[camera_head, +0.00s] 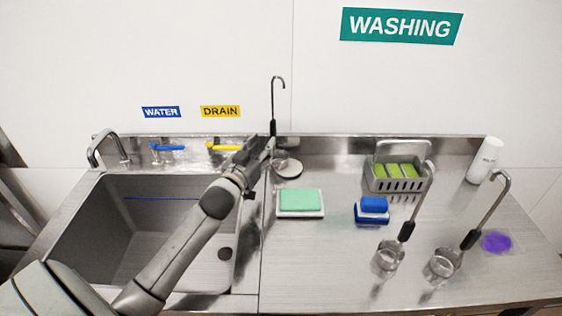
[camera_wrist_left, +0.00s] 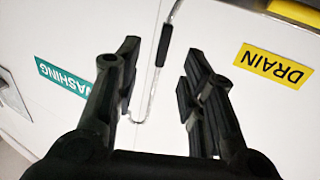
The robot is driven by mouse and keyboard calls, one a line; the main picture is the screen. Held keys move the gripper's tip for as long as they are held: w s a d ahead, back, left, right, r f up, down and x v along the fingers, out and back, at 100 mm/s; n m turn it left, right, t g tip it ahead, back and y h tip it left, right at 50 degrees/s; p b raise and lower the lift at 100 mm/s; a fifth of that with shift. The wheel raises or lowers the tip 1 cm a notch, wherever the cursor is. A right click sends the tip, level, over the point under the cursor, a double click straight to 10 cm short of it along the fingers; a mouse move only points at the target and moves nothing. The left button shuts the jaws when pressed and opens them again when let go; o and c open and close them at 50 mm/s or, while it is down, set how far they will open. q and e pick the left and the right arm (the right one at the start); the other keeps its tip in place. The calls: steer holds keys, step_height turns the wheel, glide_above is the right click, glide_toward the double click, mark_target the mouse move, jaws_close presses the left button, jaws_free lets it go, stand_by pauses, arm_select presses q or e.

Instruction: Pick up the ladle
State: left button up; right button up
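A ladle with a thin hooked metal rod (camera_head: 273,98) and a black grip (camera_head: 273,128) stands upright behind the sink-counter seam. Its round metal cup (camera_head: 287,167) rests on the counter. My left gripper (camera_head: 267,146) is at the ladle, near its lower rod; the arm partly hides that area. In the left wrist view, my left gripper (camera_wrist_left: 155,95) is open, with the ladle's rod and black grip (camera_wrist_left: 164,45) showing in the gap between the fingers, not clamped. Two more ladles, with cups (camera_head: 388,258) and (camera_head: 444,263), stand at the front right. My right gripper is out of view.
The sink basin (camera_head: 100,230) lies under my left arm, with a faucet (camera_head: 108,148) and blue and yellow levers behind. A green sponge (camera_head: 300,200), blue brush (camera_head: 373,208), sponge rack (camera_head: 396,175) and white bottle (camera_head: 485,160) stand on the counter. The front middle is clear.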

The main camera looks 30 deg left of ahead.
mark_target(272, 131)
arm_select(q)
steer(key=w, duration=0.1)
steer(key=w+b, duration=0.1)
steer(key=w, duration=0.1)
steer(key=shift+a+r, duration=0.15)
steer(key=shift+a, duration=0.15)
steer(key=shift+w+a+b, duration=0.1)
steer(key=shift+w+b, duration=0.2)
steer(key=shift+w, duration=0.3)
steer(key=shift+w+a+b, duration=0.2)
steer(key=shift+w+b, duration=0.25)
steer(key=shift+w, duration=0.1)
steer(key=w, duration=0.1)
steer(key=w+b, duration=0.1)
steer(key=w, duration=0.1)
steer(key=shift+a, duration=0.35)
steer(key=shift+w+a+b, duration=0.1)
steer(key=shift+w+b, duration=0.3)
steer(key=shift+w, duration=0.1)
steer(key=shift+s+r, duration=0.1)
steer(key=shift+c, duration=0.5)
jaws_close()
